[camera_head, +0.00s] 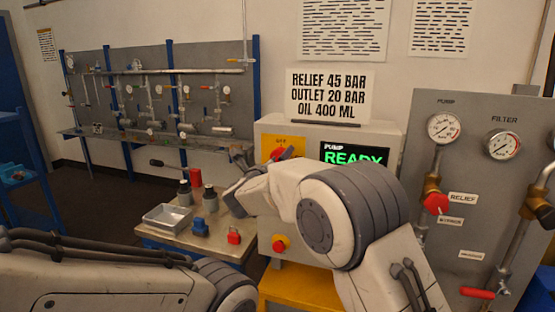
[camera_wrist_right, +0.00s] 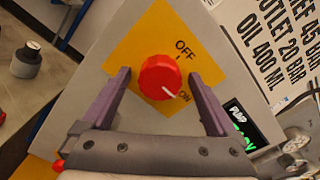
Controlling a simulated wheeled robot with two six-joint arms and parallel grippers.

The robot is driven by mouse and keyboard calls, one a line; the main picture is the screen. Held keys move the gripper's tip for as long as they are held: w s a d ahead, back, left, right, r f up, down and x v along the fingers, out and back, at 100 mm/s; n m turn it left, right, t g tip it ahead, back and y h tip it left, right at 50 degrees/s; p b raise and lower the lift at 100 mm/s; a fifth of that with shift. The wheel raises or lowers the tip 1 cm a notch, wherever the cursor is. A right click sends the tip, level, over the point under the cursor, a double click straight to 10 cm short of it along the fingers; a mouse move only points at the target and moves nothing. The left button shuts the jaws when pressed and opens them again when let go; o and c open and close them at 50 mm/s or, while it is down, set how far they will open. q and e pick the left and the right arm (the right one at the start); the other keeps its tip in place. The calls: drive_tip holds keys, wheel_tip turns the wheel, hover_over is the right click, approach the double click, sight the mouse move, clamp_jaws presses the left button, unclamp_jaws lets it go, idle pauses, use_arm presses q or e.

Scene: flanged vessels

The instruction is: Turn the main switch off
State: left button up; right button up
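The main switch is a red round knob (camera_wrist_right: 160,77) on a yellow plate (camera_wrist_right: 205,68) marked OFF above and ON at lower right. Its white pointer line points down and right, toward ON. In the head view the red knob (camera_head: 279,153) shows on the grey cabinet, partly behind my right arm. My right gripper (camera_wrist_right: 158,76) is open, one finger on each side of the knob, with visible gaps. Whether the knob lies between the fingertips in depth is unclear. My left arm crosses the lower left of the head view; its gripper is out of frame.
The pump display (camera_head: 355,153) reads READY. A red button (camera_head: 280,243) sits lower on the cabinet. A bench (camera_head: 185,238) at left holds a metal tray (camera_head: 167,217), bottles and small blue and red parts. A gauge panel (camera_head: 480,130) with valves stands at right.

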drive_tip(key=c, duration=1.3)
drive_tip(key=shift+o, duration=0.2)
drive_tip(key=shift+n, duration=0.4)
drive_tip(key=n, duration=0.2)
drive_tip(key=shift+n, duration=0.4)
drive_tip(key=n, duration=0.4)
drive_tip(key=shift+n+p, duration=0.3)
drive_tip(key=shift+p, duration=0.1)
drive_tip(key=n+p, duration=0.2)
drive_tip(key=n, duration=0.2)
drive_tip(key=shift+n, duration=0.3)
drive_tip(key=n+p, duration=0.2)
drive_tip(key=n, duration=0.3)
drive_tip(key=shift+f+p, duration=0.1)
drive_tip(key=shift+p, duration=0.25)
